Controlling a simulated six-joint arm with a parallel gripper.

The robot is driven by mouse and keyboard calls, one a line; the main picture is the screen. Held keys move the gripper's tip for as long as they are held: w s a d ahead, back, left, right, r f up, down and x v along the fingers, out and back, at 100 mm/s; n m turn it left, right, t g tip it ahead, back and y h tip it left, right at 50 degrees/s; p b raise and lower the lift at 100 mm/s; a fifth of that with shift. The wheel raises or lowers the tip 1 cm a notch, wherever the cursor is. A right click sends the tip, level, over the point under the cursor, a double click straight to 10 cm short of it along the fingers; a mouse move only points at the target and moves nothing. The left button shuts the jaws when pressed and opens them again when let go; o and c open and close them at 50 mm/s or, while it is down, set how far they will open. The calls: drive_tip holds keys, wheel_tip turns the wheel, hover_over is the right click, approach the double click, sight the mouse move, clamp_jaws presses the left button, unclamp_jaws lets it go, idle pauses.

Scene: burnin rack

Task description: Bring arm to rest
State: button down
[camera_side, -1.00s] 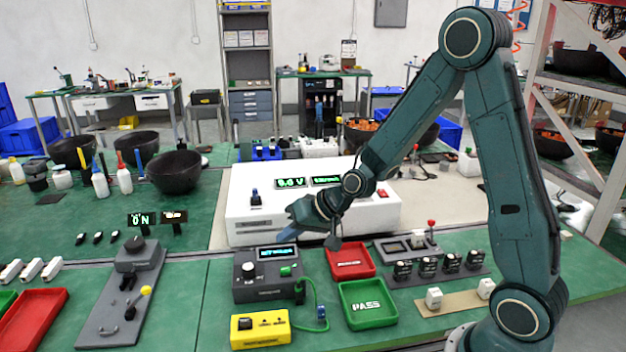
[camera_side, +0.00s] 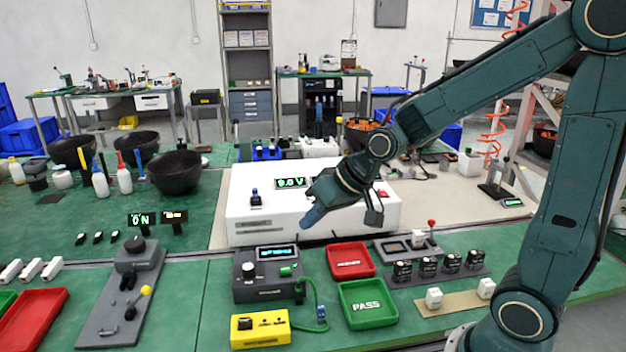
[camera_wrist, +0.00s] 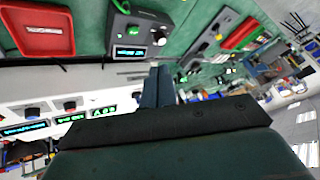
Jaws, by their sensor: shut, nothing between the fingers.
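My gripper (camera_side: 314,215) hangs in the air in front of the white power supply box (camera_side: 272,225), above the back edge of the green bench. Its fingers are together and hold nothing. In the wrist view the shut fingers (camera_wrist: 158,88) show at the middle. The arm is bent, with its forearm reaching left from the upper right of the side view.
Below stand a grey meter unit (camera_side: 265,274), a red tray (camera_side: 351,260), a green PASS tray (camera_side: 367,303) and a yellow box (camera_side: 260,328). Several black modules sit in a row (camera_side: 440,266) at right. Black bowls (camera_side: 176,171) stand at left.

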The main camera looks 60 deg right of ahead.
drive_tip(key=s+r+n+h, duration=0.1)
drive_tip(key=s+r, duration=0.2)
drive_tip(key=s, duration=0.6)
drive_tip(key=s+r+g+h, duration=0.1)
drive_tip(key=s+r, duration=0.3)
drive_tip(key=s, duration=0.6)
drive_tip(key=shift+s+d+n, duration=0.15)
drive_tip(key=shift+d+n, duration=0.25)
